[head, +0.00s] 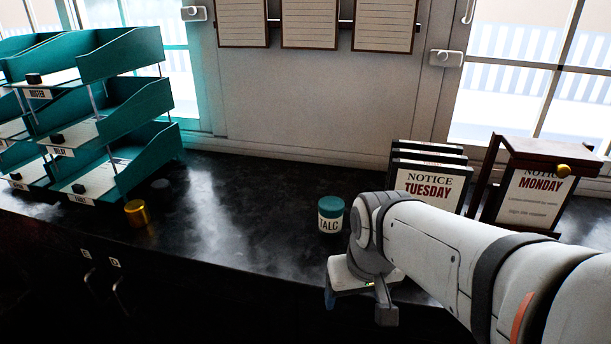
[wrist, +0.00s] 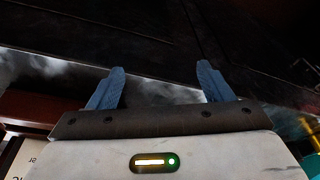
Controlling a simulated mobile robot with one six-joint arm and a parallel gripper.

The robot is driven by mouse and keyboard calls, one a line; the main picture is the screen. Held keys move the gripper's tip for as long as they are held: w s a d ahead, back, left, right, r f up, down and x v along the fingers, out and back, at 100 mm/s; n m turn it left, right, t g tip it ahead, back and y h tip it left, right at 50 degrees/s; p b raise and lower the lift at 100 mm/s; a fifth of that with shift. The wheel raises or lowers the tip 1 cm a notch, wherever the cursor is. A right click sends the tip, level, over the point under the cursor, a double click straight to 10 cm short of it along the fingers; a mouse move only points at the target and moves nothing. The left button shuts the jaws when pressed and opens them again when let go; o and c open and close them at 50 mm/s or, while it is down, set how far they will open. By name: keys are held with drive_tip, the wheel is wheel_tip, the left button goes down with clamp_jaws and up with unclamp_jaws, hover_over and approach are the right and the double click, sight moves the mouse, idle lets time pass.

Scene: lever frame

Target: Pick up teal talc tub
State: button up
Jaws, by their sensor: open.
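The talc tub (head: 331,222) is a small white tub with a teal lid and a TALC label. It stands upright on the dark counter in the head view, left of my arm. My gripper (head: 360,308) is in front of the tub and a little to its right, pointing down, apart from it. In the wrist view my gripper (wrist: 159,75) has its two blue fingers spread with nothing between them. A teal patch is cut off at the lower right edge of that view; I cannot tell what it is.
The dark counter (head: 240,205) is clear left of the tub. A gold cup (head: 137,213) and teal letter trays (head: 140,150) stand at the left. Notice boards (head: 428,187) and a wooden frame with a gold knob (head: 535,150) stand at the right, behind my arm.

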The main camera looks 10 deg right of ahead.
sight(330, 213)
drive_tip(key=shift+o, duration=0.5)
drive_tip(key=w+r, duration=0.2)
drive_tip(key=w, duration=0.4)
drive_tip(key=w+r+n+t, duration=0.1)
drive_tip(key=w+r, duration=0.1)
drive_tip(key=w, duration=0.4)
drive_tip(key=w+r+t+p, duration=0.1)
drive_tip(key=w+r, duration=0.2)
drive_tip(key=w, duration=0.4)
drive_tip(key=shift+d+n+y, duration=0.1)
drive_tip(key=shift+n+y, duration=0.3)
drive_tip(key=shift+w+f, duration=0.1)
drive_tip(key=shift+w, duration=0.25)
drive_tip(key=x, duration=0.2)
drive_tip(key=p+x, duration=0.1)
drive_tip(key=x, duration=0.4)
drive_tip(key=shift+w+d+f+p, duration=0.1)
drive_tip(key=shift+w+d+p, duration=0.1)
drive_tip(key=shift+p, duration=0.1)
drive_tip(key=shift+s, duration=0.1)
drive_tip(key=c, duration=1.2)
